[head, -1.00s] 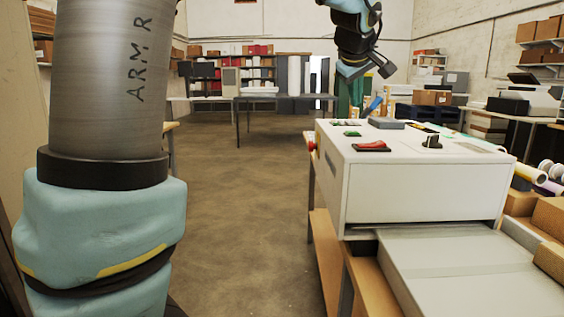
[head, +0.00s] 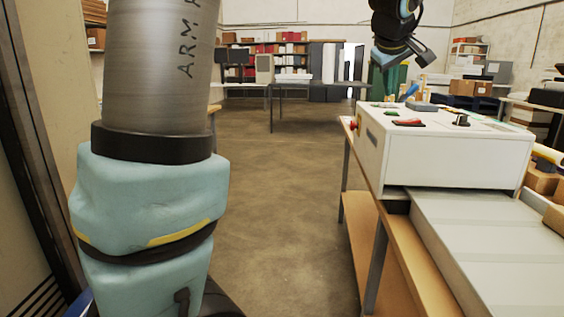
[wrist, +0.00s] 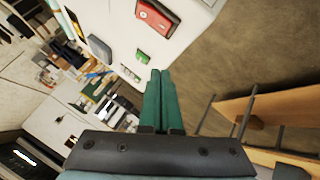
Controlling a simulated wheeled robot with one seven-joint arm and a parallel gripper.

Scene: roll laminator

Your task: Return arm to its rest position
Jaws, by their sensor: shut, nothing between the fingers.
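My gripper shows in the head view (head: 389,97) at the top right, hanging from my arm with its green fingers pointing down, by the far left end of the roll laminator. In the wrist view my gripper (wrist: 160,76) has its two green fingers side by side, shut and empty. The white roll laminator (head: 455,161) stands on a wooden-topped bench. Its top with a red switch (wrist: 155,18) and a green button (wrist: 143,55) shows beyond the fingertips in the wrist view. I cannot tell the exact gap between the fingers and the laminator.
The bench (head: 399,250) with its metal legs runs along the right. Open concrete floor (head: 285,200) lies to its left. A table (head: 240,86) and shelves stand at the back. Brown boxes (head: 469,88) are on the far right. A wall or door frame is close on the left.

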